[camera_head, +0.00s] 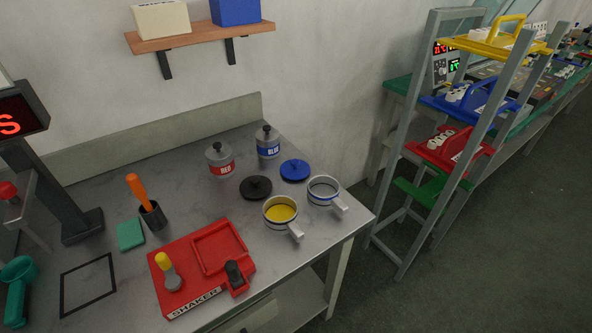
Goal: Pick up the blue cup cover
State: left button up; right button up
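The blue cup cover (295,170) is a round blue lid with a small knob on top. It lies flat on the grey table, in front of the metal canister labelled BLUE (267,143) and behind a light cup with a dark blue band (322,192). The black cover (256,187) lies to its left, and nothing hides the blue one. Neither of my grippers is in the head view.
A cup of yellow liquid (281,212), a canister labelled RED (220,160) and a red shaker tray (200,268) share the table (110,195). A wooden wall shelf (200,38) hangs above. A grey rack of coloured trays (400,205) stands at the right.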

aim_at(294, 169)
jog(key=i+l+u, duration=0.15)
jog(key=l, duration=0.25)
jog(key=i+l+u, duration=0.15)
jog(key=l, duration=0.2)
jog(key=i+l+u, duration=0.15)
jog(key=l, duration=0.25)
jog(key=i+l+u, duration=0.2)
jog(key=l, duration=0.25)
jog(key=l+u, duration=0.15)
jog(key=l, duration=0.25)
